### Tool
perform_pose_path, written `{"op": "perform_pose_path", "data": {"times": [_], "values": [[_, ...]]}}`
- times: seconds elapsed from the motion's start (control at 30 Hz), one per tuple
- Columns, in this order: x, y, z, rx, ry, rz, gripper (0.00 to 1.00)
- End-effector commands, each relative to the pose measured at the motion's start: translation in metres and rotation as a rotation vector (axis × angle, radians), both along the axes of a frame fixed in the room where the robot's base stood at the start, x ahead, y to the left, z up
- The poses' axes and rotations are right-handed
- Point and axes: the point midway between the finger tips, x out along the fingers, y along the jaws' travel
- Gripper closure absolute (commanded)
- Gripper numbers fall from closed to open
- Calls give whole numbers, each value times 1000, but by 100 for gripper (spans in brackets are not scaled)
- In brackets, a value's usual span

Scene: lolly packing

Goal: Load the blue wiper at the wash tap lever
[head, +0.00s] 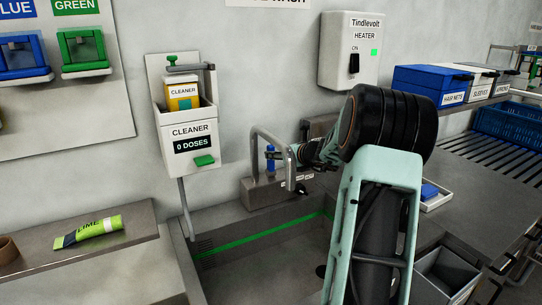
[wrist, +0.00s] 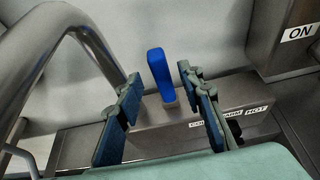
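The tap lever (wrist: 161,76) is an upright blue bar on a steel block (wrist: 200,119) marked with temperature words, partly legible as WARM and HOT. In the head view the lever (head: 270,156) stands beside the curved steel spout (head: 262,132). My gripper (wrist: 165,100) is open, with its blue-padded fingers on either side of the lever and a gap at each side. In the head view my gripper (head: 290,158) is small and partly hidden by my arm. I cannot tell which blue item is the wiper; a small blue block (head: 429,191) lies in a white tray (head: 438,200) on the right.
The spout (wrist: 75,30) arches close to the left finger. A box with an ON label (wrist: 285,35) is at the upper right. A cleaner dispenser reading 0 DOSES (head: 192,140) hangs left of the tap. A lime tube (head: 88,232) lies on the left shelf.

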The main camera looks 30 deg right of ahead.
Motion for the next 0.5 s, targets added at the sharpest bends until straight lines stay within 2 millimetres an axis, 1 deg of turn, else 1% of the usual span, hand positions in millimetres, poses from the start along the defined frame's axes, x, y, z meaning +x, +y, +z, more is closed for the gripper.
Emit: {"op": "perform_pose_path", "data": {"times": [0.03, 0.1, 0.23, 0.33, 0.5], "values": [[9, 1, -4, 3, 3, 2, 65], [19, 0, -7, 2, 2, 2, 65], [35, -1, -14, 0, 2, 1, 65], [43, -2, -17, 0, 2, 1, 65], [49, -3, -20, 0, 2, -1, 65]]}}
